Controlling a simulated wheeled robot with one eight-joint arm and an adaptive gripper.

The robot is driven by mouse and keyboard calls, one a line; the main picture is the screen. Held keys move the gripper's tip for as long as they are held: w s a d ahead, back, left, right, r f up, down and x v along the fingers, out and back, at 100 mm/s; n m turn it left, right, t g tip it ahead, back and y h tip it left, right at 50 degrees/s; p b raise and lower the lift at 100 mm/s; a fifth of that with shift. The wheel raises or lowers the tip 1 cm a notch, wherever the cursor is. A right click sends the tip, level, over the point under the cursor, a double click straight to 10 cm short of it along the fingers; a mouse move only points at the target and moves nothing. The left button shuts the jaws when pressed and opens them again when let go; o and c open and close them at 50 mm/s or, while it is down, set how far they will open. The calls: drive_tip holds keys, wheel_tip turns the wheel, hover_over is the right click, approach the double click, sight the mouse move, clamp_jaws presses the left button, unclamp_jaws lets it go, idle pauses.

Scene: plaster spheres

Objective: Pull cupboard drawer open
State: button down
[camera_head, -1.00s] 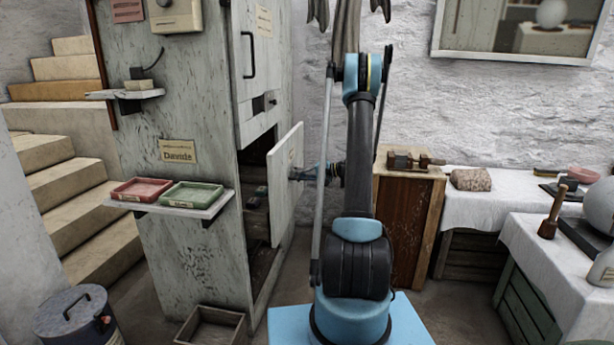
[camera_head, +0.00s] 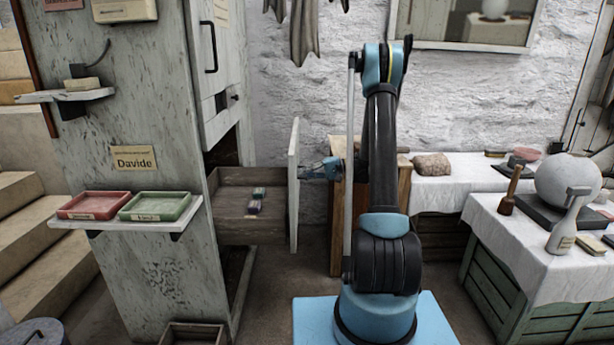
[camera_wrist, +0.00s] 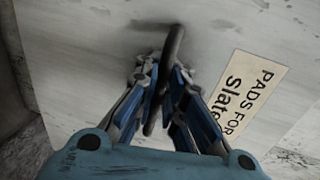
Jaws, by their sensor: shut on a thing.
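The cupboard (camera_head: 165,90) is a tall, worn grey-white cabinet at the left of the head view. My gripper (camera_head: 330,168) is at the outer side of the drawer front. In the wrist view my gripper (camera_wrist: 163,85) is shut on a dark bar handle (camera_wrist: 173,48).
A shelf on the cupboard's side holds a red tray (camera_head: 94,205) and a green tray (camera_head: 157,205). An open box (camera_head: 192,335) sits on the floor below. A wooden stand (camera_head: 340,220) and cloth-covered tables (camera_head: 540,230) with a plaster sphere (camera_head: 568,182) are to the right.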

drive_tip(key=shift+d, duration=0.15)
drive_tip(key=c, duration=2)
unclamp_jaws()
drive_tip(key=shift+o, duration=0.2)
drive_tip(key=shift+d, duration=0.1)
drive_tip(key=v, duration=1.1)
drive_tip(key=shift+d, duration=0.4)
